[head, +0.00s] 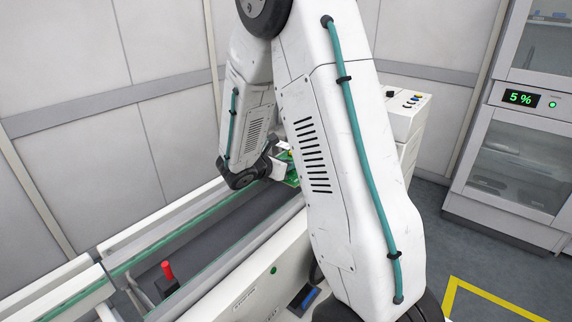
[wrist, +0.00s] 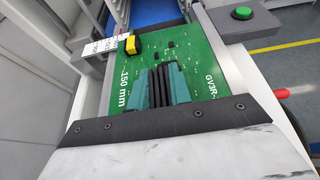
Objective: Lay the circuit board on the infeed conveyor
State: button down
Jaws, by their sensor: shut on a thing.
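The green circuit board (wrist: 205,68) fills the middle of the wrist view, printed with "150 mm" and "GV3R". My gripper (wrist: 163,75) is shut on the board, with its teal and dark fingers over the near part. In the head view the board (head: 292,170) shows only as a small green patch, mostly hidden behind my arm. The infeed conveyor (head: 215,228) has a dark belt between pale rails with green strips. The board is at its far end. I cannot tell whether the board touches the belt.
A machine with a button panel (head: 408,100) is behind my arm. A green button (wrist: 242,13) sits on a grey box beside the board.

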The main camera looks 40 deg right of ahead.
jog(key=shift+f, duration=0.95)
jog(key=shift+f, duration=0.65)
jog(key=c, duration=1.2)
grip_release()
jog(key=shift+a, duration=0.1)
jog(key=v, duration=0.7)
jog(key=shift+a+r, duration=0.15)
jog(key=shift+a, duration=0.15)
jog(key=shift+s+r, duration=0.1)
